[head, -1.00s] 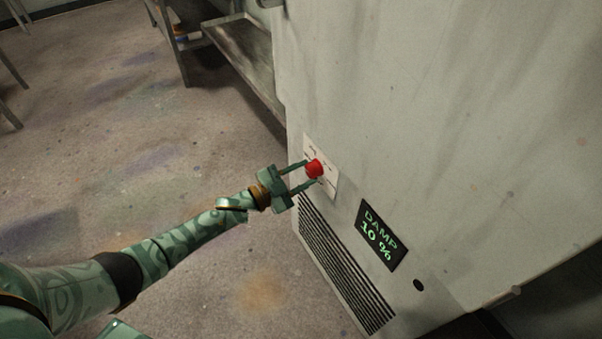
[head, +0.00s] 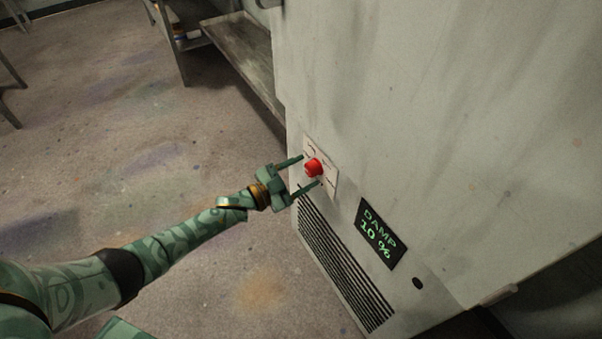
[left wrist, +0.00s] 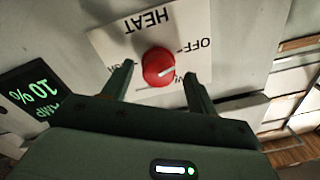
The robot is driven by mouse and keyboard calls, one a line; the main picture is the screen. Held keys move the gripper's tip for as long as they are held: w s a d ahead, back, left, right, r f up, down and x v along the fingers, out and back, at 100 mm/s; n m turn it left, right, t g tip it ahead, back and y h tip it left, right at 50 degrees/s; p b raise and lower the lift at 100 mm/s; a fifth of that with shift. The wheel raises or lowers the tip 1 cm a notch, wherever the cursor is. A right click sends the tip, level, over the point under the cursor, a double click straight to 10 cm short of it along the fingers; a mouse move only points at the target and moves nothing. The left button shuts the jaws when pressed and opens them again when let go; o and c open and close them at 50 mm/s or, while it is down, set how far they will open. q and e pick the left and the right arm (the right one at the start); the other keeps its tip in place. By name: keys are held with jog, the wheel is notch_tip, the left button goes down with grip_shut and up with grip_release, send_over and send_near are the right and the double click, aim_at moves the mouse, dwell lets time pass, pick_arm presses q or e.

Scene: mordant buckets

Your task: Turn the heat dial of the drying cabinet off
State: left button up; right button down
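The red heat dial (head: 314,168) sits on a white label plate (head: 332,183) on the front of the grey drying cabinet (head: 400,110). In the left wrist view the dial (left wrist: 159,67) has a white pointer line aimed right, toward the side of the plate marked OFF (left wrist: 190,45). The plate appears upside down there, with HEAT at its top. My left gripper (head: 311,169) is open, with one finger on each side of the dial. In the left wrist view gaps show between the dial and both fingers. My right gripper is not in view.
A dark display (head: 381,234) reading DAMP 10 % sits below and right of the dial. A vent grille (head: 345,265) is beneath the plate. A metal shelf unit (head: 243,55) stands behind the cabinet's left edge.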

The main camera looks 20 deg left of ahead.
pick_arm(q)
jog(key=shift+s, duration=0.1)
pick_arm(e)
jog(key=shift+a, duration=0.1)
pick_arm(q)
jog(key=shift+s+a, duration=0.15)
jog(key=shift+s, duration=0.1)
jog(key=p+v, duration=0.3)
jog(key=v, duration=1.2)
jog(key=shift+s+a, duration=0.15)
jog(key=shift+a, duration=0.15)
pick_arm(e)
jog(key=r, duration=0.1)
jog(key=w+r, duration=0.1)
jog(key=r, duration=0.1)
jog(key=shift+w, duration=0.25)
